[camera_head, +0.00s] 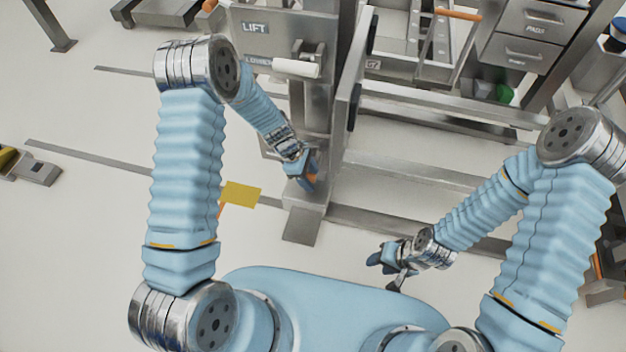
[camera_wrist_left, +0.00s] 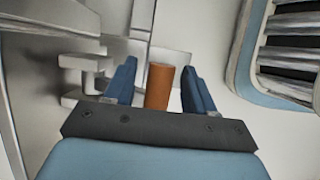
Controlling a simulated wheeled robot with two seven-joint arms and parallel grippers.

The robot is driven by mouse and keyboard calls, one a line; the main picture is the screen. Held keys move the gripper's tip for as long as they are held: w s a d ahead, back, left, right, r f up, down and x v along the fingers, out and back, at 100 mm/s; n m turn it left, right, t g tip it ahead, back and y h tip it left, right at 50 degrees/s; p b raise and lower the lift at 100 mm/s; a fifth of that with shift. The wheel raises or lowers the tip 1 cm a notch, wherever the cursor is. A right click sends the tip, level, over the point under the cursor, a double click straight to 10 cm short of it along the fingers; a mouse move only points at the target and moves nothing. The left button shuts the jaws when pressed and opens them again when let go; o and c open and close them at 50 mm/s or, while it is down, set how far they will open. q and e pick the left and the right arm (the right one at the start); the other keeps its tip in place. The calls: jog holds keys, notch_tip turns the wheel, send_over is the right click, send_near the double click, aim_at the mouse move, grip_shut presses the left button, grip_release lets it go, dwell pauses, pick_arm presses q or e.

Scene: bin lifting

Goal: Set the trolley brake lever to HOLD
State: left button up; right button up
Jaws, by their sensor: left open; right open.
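An orange cylindrical grip, which looks like the brake lever's handle (camera_wrist_left: 158,87), stands between the two blue fingers of my left gripper (camera_wrist_left: 160,82) in the left wrist view. The fingers are open, with a gap on each side of the grip. In the head view my left gripper (camera_head: 306,176) is low beside the grey metal post, and only a little orange (camera_head: 313,179) shows at its fingers. The lever's shaft and any HOLD marking cannot be made out. My right gripper (camera_head: 385,268) is open and empty, low over the floor at the right.
A grey panel marked LIFT (camera_head: 254,28) with a white handle (camera_head: 297,68) stands above the post. Metal rails (camera_head: 450,105) run to the right. A yellow plate (camera_head: 242,194) lies left of the post. Drawers (camera_head: 528,50) stand at the back right.

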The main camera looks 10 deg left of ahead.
pick_arm(q)
jog(key=shift+x, duration=1.25)
grip_shut()
